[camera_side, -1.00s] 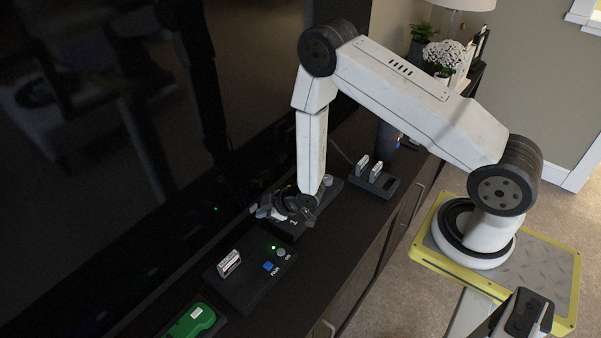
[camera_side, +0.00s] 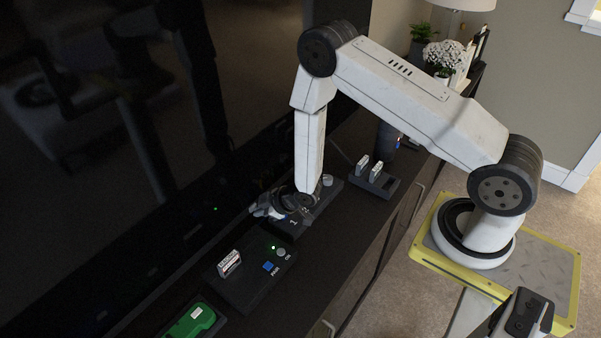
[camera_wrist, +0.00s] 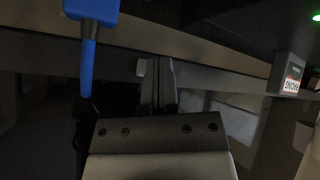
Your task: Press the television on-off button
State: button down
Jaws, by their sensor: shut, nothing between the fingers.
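The television (camera_side: 120,120) is a large dark screen on the left of the side view, with a small green light (camera_side: 215,209) low on its frame. My gripper (camera_side: 257,211) is low over the cabinet, pointing left toward the television's lower edge. In the wrist view my gripper (camera_wrist: 158,85) shows its fingers together and empty. A small pale block (camera_wrist: 141,67) shows beside the fingertips; I cannot tell whether it is the on-off button or whether the fingers touch it. No on-off button can be made out clearly in the side view.
A black console (camera_side: 245,285) with an upright cartridge (camera_side: 229,263), grey and blue buttons and a green light stands in front. A green item (camera_side: 193,322) lies nearer. A dark holder (camera_side: 374,183) with white cartridges stands to the right.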

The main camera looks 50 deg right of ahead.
jog(key=shift+s, duration=0.85)
jog(key=shift+s, duration=0.15)
jog(key=shift+s, duration=2.9)
jog(key=shift+r, duration=0.1)
jog(key=d+r+m+g+h, duration=0.2)
jog(key=d+r+m+g, duration=0.1)
jog(key=r, duration=0.9)
jog(key=s+r+m+g+h, duration=0.1)
jog(key=s+r+m+g, duration=0.2)
jog(key=s+r, duration=0.7)
jog(key=shift+d+r+m, duration=0.45)
jog(key=shift+r+m, duration=0.35)
jog(key=shift+r, duration=0.05)
